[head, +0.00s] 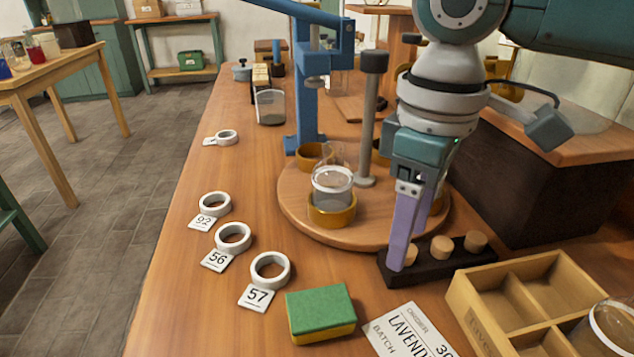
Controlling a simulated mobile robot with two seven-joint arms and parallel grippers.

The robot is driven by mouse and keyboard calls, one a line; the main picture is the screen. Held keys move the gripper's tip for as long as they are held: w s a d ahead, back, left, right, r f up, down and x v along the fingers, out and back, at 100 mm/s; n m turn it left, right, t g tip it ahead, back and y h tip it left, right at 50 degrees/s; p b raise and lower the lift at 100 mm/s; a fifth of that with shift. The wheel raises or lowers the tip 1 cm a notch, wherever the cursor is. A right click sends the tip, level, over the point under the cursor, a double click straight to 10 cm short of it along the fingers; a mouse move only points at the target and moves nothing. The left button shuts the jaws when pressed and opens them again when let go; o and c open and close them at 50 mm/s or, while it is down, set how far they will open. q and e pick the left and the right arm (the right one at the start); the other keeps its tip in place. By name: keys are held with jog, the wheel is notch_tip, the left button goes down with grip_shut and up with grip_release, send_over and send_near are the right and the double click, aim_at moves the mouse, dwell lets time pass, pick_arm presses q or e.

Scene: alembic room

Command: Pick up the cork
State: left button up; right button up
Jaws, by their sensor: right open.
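Several light tan corks stand in a dark rack (396,278) at the right of the wooden bench in the head view. The middle cork (442,248) and the right cork (475,241) show clearly. The left cork (411,255) is partly hidden behind a finger. My right gripper (402,264) points down with its lilac fingers at the left end of the rack, beside the left cork. It is open; whether a finger touches that cork I cannot tell. My left gripper is out of view.
A round wooden turntable (300,212) holds a glass jar (332,186) in a brass ring, left of the gripper. A blue press (308,100) and grey post (370,120) stand behind. A divided wooden box (462,300), label card (408,333) and green sponge (320,312) lie in front.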

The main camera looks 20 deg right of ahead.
jog(key=shift+s+f, duration=0.1)
jog(key=shift+f, duration=0.7)
jog(key=shift+d, duration=0.1)
grip_shut()
